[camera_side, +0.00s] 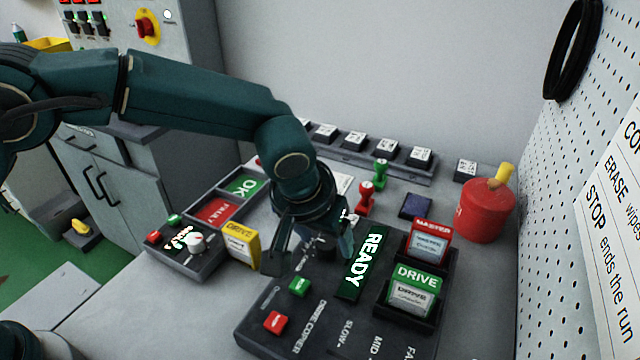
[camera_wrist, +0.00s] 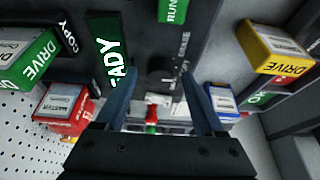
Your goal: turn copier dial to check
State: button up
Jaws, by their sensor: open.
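The drive copier (camera_side: 262,325) is a dark box on the bench with a lit READY display (camera_side: 363,262), a green button (camera_side: 299,286) and a red button (camera_side: 277,321). My gripper (camera_side: 312,252) is open and points down over its upper left part. In the wrist view the dark copier dial (camera_wrist: 160,74) lies between the tips of my open gripper (camera_wrist: 158,86), with small white lettering beside it. I cannot tell the dial's exact setting or whether the fingers touch it. In the side view the gripper mostly hides the dial.
A green DRIVE cartridge (camera_side: 413,290) and a red MASTER cartridge (camera_side: 430,241) stand in the copier's slots. A yellow drive (camera_side: 240,244) stands left of the gripper. Stamps (camera_side: 367,197), a red can (camera_side: 485,210) and a small dial box (camera_side: 190,250) are around.

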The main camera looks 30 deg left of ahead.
jog(key=shift+c, duration=0.3)
grip_shut()
jog(key=shift+m, duration=0.3)
jog(key=m, duration=0.1)
jog(key=m+h, duration=0.1)
jog(key=m, duration=0.1)
jog(key=shift+a+m+g+h, duration=0.15)
jog(key=shift+m+g+h, duration=0.15)
jog(key=shift+w+a+m+g+h, duration=0.15)
jog(key=shift+m+h, duration=0.25)
jog(key=shift+m, duration=0.75)
jog(key=shift+s+d+m+g+h, duration=0.1)
jog(key=shift+m+g+h, duration=0.25)
jog(key=shift+m, duration=0.8)
jog(key=shift+o, duration=0.3)
grip_release()
